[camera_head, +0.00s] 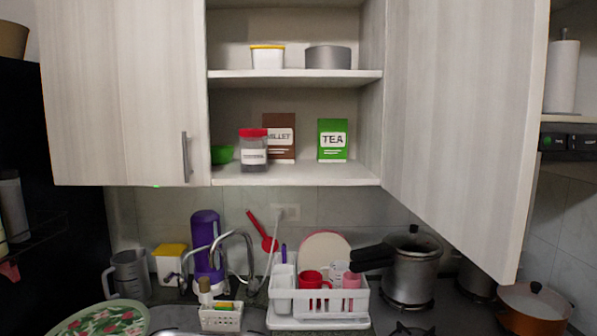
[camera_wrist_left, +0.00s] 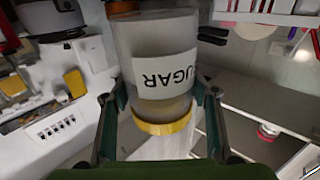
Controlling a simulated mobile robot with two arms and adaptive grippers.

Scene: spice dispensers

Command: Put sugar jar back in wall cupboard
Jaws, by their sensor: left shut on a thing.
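The sugar jar (camera_wrist_left: 165,70) is clear with a white label reading SUGAR and a yellow lid. It fills the middle of the left wrist view, where the label appears upside down. My left gripper (camera_wrist_left: 160,98) is shut on it, with one finger on each side. The wall cupboard (camera_head: 295,175) is at the upper middle of the head view, its right door (camera_head: 460,110) swung open. The left door (camera_head: 120,100) also shows. Neither gripper nor the sugar jar shows in the head view, and my right gripper is in neither view.
On the lower shelf are a red-lidded jar (camera_head: 253,152), a green bowl (camera_head: 222,154), a brown box (camera_head: 285,138) and a green TEA box (camera_head: 332,140). A white tub (camera_head: 267,58) and a grey tin (camera_head: 328,58) stand above. The lower shelf's right end is clear. A dish rack (camera_head: 320,303) stands below.

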